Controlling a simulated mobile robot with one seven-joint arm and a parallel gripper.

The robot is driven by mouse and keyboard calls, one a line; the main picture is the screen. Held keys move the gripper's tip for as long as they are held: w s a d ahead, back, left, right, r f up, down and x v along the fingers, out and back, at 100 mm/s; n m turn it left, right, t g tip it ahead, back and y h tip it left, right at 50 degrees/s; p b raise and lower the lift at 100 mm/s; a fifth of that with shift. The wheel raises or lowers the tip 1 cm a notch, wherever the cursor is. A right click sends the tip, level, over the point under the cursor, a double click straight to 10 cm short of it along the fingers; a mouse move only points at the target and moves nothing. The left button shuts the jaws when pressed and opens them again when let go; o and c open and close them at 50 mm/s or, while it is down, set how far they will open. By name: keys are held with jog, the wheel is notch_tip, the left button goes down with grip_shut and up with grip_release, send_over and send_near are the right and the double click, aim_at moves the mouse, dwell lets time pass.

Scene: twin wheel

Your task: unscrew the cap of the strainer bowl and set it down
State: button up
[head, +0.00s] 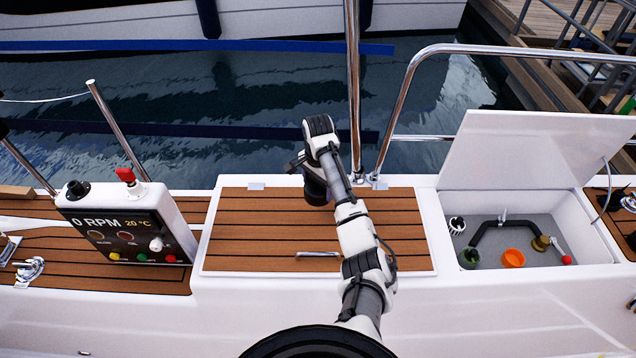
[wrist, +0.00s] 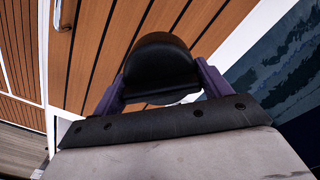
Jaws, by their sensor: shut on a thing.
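My gripper (wrist: 161,84) is shut on a round black cap (wrist: 160,62), which sits between its two purple fingers in the wrist view. In the head view the dark end of my arm (head: 315,190) is over the teak-slatted lid (head: 255,232). I cannot tell whether the cap touches the slats. What looks like the strainer bowl (head: 469,257), a dark round cup with green inside and an open top, stands in the open locker (head: 590,238) at the right.
The locker also holds an orange cup (head: 513,258), a black hose (head: 484,238) and a red-ended lever (head: 564,258). Its white lid (head: 535,150) stands open. A control panel (head: 125,235) stands at the left. Water and a steel rail (head: 400,95) lie beyond the deck.

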jog(key=shift+r+p, duration=0.1)
jog(key=shift+p, duration=0.4)
jog(key=shift+f+b, duration=1.55)
jog(key=shift+f, duration=2.6)
jog(key=shift+f, duration=0.3)
jog(key=o, duration=1.2)
notch_tip(320, 180, up, 13)
jog(key=shift+f, duration=0.2)
jog(key=shift+r+p, duration=0.35)
jog(key=shift+r, duration=0.35)
